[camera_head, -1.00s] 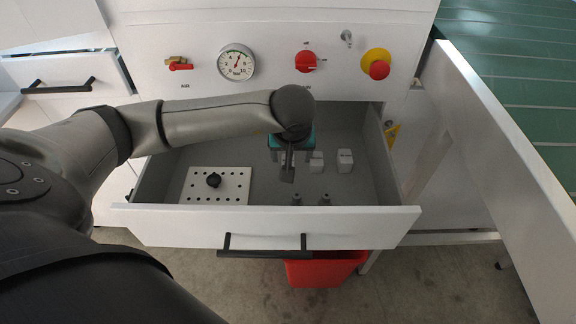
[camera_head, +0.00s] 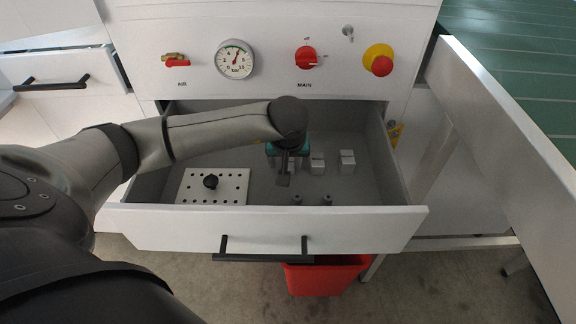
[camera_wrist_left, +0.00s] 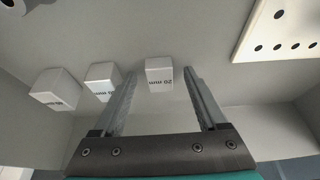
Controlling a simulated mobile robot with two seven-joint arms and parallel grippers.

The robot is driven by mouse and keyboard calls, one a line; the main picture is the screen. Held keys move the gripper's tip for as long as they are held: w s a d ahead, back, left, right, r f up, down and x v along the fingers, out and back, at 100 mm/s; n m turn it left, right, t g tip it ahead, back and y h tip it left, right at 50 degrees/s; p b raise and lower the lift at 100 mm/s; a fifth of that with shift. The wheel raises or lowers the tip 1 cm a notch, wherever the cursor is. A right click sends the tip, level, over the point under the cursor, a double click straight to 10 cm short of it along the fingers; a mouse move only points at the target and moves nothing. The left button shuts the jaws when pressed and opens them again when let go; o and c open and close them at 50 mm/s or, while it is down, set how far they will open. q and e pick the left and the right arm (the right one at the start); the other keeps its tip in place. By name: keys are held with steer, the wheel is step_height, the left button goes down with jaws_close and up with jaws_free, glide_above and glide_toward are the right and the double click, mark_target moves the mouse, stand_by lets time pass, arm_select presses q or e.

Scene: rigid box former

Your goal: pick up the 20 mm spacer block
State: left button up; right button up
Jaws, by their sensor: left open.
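The 20 mm spacer block (camera_wrist_left: 159,74) is a small white block with "20 mm" printed on its face. It stands in the open drawer (camera_head: 262,226). My left gripper (camera_wrist_left: 160,80) is open, and in the left wrist view the block shows between its fingertips, with a gap on each side. I cannot tell how deep the fingers reach around it. In the head view the left gripper (camera_head: 284,176) points down into the drawer and largely hides this block. My right gripper is not in view.
Two more white blocks stand beside it: a middle one (camera_wrist_left: 101,79) close to one finger, and an outer one (camera_wrist_left: 57,89). A white perforated plate (camera_head: 214,187) with a black knob lies at the drawer's left. Small grey posts (camera_head: 326,199) stand near the drawer front.

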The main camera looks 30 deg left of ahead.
arm_select(q)
jaws_close()
stand_by(0.6)
